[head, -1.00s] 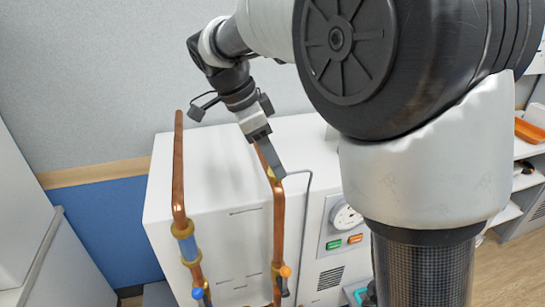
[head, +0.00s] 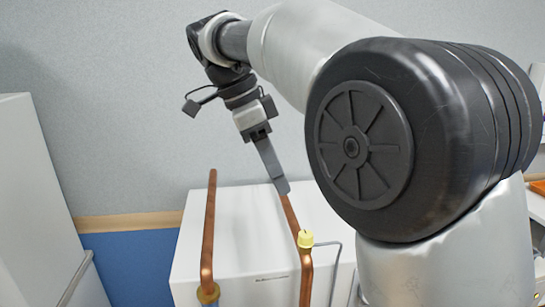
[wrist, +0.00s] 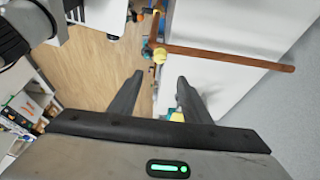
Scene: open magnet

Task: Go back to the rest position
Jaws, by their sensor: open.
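My gripper (head: 281,187) is open and empty. In the head view it hangs from my raised arm, its fingers overlapping the upper end of the right copper pipe (head: 304,275). A yellow fitting (head: 305,238) on that pipe sits below the fingertips. In the wrist view both dark fingers are spread apart (wrist: 158,82), with nothing between them. There a copper pipe (wrist: 230,58) and the yellow fitting (wrist: 160,56) lie beyond the fingertips; I see no contact.
A white cabinet (head: 240,225) stands behind the pipes. A left copper pipe (head: 209,230) rises beside the right one. A white unit (head: 40,200) stands at the far left, and a shelf (head: 538,208) shows at the right edge. Wooden floor (wrist: 95,70) shows in the wrist view.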

